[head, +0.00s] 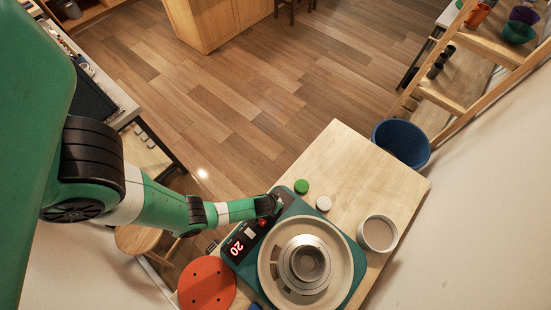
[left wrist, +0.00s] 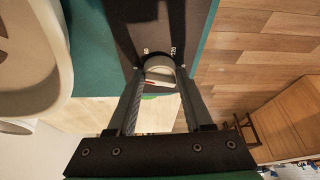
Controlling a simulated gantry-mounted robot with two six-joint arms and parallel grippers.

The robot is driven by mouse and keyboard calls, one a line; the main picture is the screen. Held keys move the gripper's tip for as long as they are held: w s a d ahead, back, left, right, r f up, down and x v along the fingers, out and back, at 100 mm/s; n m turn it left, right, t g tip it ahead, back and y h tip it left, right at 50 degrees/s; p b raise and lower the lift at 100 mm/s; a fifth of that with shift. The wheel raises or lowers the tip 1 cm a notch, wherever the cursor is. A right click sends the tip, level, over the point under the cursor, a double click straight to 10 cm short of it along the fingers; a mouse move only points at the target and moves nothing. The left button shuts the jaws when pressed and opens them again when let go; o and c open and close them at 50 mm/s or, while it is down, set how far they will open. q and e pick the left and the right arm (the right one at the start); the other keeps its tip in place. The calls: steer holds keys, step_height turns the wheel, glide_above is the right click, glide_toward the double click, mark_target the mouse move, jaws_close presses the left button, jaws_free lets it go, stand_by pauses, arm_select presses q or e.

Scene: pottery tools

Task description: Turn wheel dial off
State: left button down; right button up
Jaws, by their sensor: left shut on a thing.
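The pottery wheel (head: 345,266) stands on the wooden table, with a teal body, a pale round wheel head and a black control panel (head: 236,233). The red display on the panel reads 20. The pale round dial (left wrist: 160,66) sits at the end of the panel in the left wrist view, with small white markings beside it. My left gripper (head: 276,204) reaches in from the left to that end of the panel. Its two fingers (left wrist: 160,84) are shut on the dial, one on each side. In the head view the gripper mostly hides the dial. My right gripper is not in view.
A metal pot (head: 305,264) stands on the wheel head. A green lid (head: 302,186), a white lid (head: 323,203) and a grey bowl (head: 378,234) are on the table (head: 365,175). A red disc (head: 207,284) lies left of the wheel. A blue bucket (head: 401,142) stands beyond the table.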

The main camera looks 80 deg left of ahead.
arm_select(q)
steer(key=shift+d+f+n+g+y+b, duration=0.15)
steer(key=shift+n+g+b, duration=0.25)
steer(key=shift+n, duration=0.45)
steer(key=shift+a+r+n+g+y+b, duration=0.1)
steer(key=shift+n+g+y+b, duration=0.1)
steer(key=shift+n+b, duration=0.5)
steer(key=shift+n, duration=0.35)
steer(key=shift+c, duration=1.6)
jaws_free()
steer(key=p+v, duration=1.1)
steer(key=p, duration=0.1)
steer(key=shift+d+r, duration=0.2)
steer(key=shift+r, duration=0.1)
